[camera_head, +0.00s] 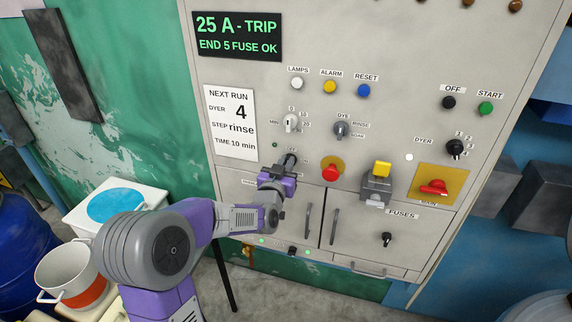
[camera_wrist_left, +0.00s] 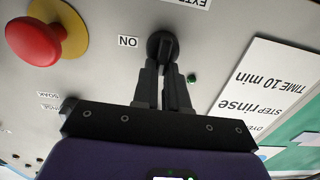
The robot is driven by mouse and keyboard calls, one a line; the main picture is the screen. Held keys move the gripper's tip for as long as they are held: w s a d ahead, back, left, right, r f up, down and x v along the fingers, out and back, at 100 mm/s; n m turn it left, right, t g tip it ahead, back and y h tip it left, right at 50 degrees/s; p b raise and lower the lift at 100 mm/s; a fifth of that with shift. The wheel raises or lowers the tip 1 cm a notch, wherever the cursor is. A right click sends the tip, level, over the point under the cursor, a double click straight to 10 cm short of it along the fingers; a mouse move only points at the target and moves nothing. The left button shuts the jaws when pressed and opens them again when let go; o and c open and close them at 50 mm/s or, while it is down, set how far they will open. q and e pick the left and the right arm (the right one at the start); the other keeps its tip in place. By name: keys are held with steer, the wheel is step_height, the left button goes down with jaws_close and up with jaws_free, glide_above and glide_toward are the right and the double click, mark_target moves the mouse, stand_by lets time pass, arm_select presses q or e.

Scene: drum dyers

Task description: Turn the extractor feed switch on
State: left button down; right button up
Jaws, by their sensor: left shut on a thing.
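The extractor feed switch is a round black rotary knob (camera_wrist_left: 162,43) on the grey panel. In the left wrist view, which sees the panel upside down, a partly cut-off label starting "EXTR" (camera_wrist_left: 187,3) is beside it and an "ON" label (camera_wrist_left: 128,42) is to its left. My left gripper (camera_wrist_left: 163,75) has both fingers closed on the knob's grip. In the head view my left gripper (camera_head: 289,164) reaches the panel from below and mostly hides the switch. The knob's exact setting is hard to read. My right gripper is in neither view.
A red mushroom button (camera_head: 331,173) on a yellow base is close to the right of the gripper. A grey dial (camera_head: 341,129) and a smaller selector (camera_head: 290,123) are above. A yellow-and-grey lever block (camera_head: 377,183) stands out farther right. Cabinet door handles (camera_head: 308,220) project below.

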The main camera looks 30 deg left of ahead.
arm_select(q)
steer(key=m, duration=0.6)
steer(key=d+f+m+b, duration=0.1)
steer(key=m, duration=1)
steer(key=shift+w+d+f+m+b, duration=0.2)
steer(key=shift+d+f+m+b, duration=0.1)
steer(key=shift+d+b, duration=0.05)
stand_by(0.4)
steer(key=shift+m, duration=0.3)
steer(key=c, duration=1.2)
jaws_free()
steer(key=shift+o, duration=0.2)
